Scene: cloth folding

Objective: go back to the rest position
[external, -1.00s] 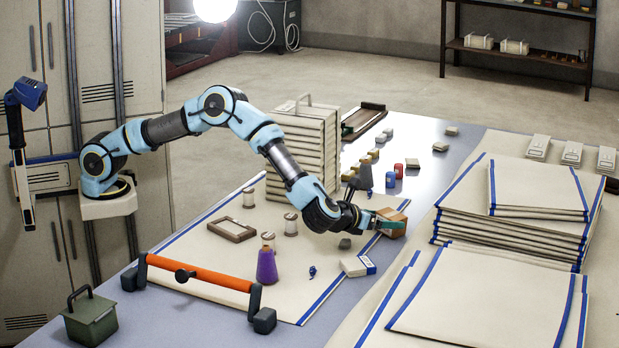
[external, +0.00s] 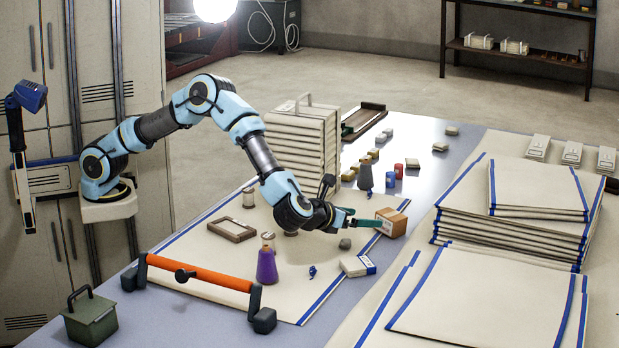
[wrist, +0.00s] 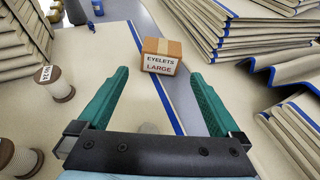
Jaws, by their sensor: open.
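My gripper (external: 368,223) is open and empty above the cloth on the table, at its right side. In the wrist view its two green fingers (wrist: 158,100) stand wide apart. A small brown box (external: 393,222) labelled "EYELETS LARGE" sits just beyond the fingertips. It also shows in the wrist view (wrist: 162,56), ahead of the gap between the fingers and apart from them. My arm reaches out from its mount at the left and bends down to the table.
Folded cloth stacks (external: 505,215) lie at the right. A purple cone (external: 267,266), a wooden frame (external: 232,229), a white box (external: 357,266) and an orange-handled bar (external: 200,273) are on the near side.

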